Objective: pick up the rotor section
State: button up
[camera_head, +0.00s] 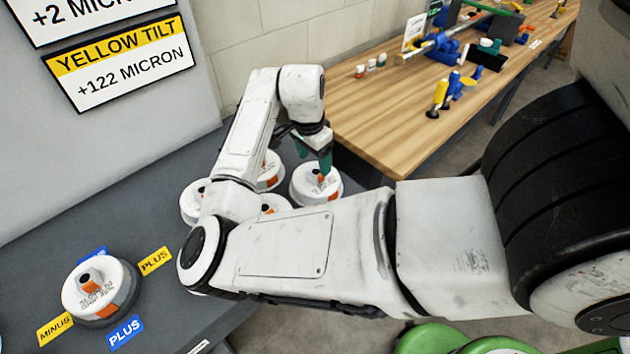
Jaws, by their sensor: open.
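Several white round rotor sections with orange patches stand grouped on the dark grey bench, partly hidden by my arm. The rightmost rotor section (301,189) is directly below my gripper (314,162). My gripper points down with its teal fingertips apart, close to this section's dark central hub; I cannot tell whether they touch it. Another rotor section (268,172) stands behind my arm, one (190,204) is at the left of the group, and one (273,204) shows only its top above my forearm. A separate rotor section (85,297) sits at the left front on a dark round base.
Yellow and blue PLUS and MINUS labels (126,332) surround the separate section on the grey bench (45,253). A wooden table (385,125) with tools and small bottles stands behind at the right. A wall sign (120,65) reads "YELLOW TILT +122 MICRON". Green round objects (430,340) are at the bottom.

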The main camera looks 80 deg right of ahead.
aim_at(316, 172)
jog(key=f, duration=0.5)
jog(key=shift+s+d+p, duration=0.1)
jog(key=shift+d+p, duration=0.3)
jog(key=shift+c, duration=0.2)
grip_shut()
jog(key=shift+r, duration=0.1)
